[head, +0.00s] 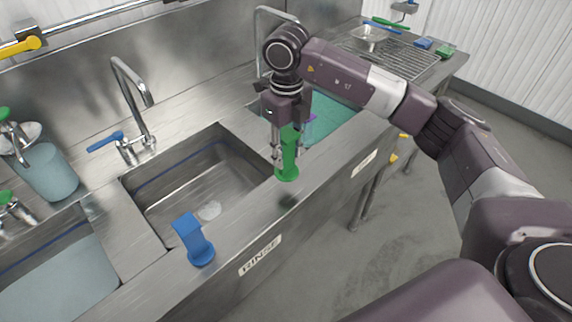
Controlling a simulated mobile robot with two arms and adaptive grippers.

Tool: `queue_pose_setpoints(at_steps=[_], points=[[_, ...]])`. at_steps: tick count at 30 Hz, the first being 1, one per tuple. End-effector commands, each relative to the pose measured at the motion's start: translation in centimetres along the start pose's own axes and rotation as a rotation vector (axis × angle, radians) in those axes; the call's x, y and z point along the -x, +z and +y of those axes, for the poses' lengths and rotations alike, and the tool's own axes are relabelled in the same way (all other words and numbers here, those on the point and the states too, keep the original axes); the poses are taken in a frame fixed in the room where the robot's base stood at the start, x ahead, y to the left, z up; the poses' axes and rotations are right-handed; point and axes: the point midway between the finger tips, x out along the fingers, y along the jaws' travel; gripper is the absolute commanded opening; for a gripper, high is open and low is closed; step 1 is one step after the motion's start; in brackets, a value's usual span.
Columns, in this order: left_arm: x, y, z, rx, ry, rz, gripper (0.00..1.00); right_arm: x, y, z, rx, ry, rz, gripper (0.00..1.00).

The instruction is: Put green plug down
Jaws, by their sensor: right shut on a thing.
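The green plug (289,160) stands upright on the steel front ledge, or just over it, to the right of the middle sink. My right gripper (288,146) reaches down from above and is shut on its upper part. I cannot tell whether the plug's round base touches the ledge. My left gripper is not in view.
A blue plug (194,240) stands on the front ledge by the empty middle sink (160,207). Water-filled sinks lie left (65,280) and right (338,122). Faucets (132,100) rise behind. The ledge between the two plugs is clear.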

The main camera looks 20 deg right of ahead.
Motion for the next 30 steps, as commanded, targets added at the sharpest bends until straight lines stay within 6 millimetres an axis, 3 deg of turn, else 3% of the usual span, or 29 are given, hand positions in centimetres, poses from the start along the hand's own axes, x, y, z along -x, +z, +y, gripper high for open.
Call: queue_pose_setpoints(at_steps=[14, 26, 27, 30], points=[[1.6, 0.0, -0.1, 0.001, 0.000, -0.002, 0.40, -5.4, 0.0, 0.0, 0.000, 0.001, 0.000, 0.02], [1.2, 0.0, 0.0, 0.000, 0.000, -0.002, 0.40, -6.2, 0.1, 0.0, 0.001, 0.000, -0.002, 0.02], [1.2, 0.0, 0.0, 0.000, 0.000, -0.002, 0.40, -6.3, 0.1, 0.0, 0.001, 0.000, -0.001, 0.32], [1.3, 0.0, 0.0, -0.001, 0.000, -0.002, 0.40, -6.2, 0.0, 0.0, 0.001, 0.000, -0.001, 0.43]])
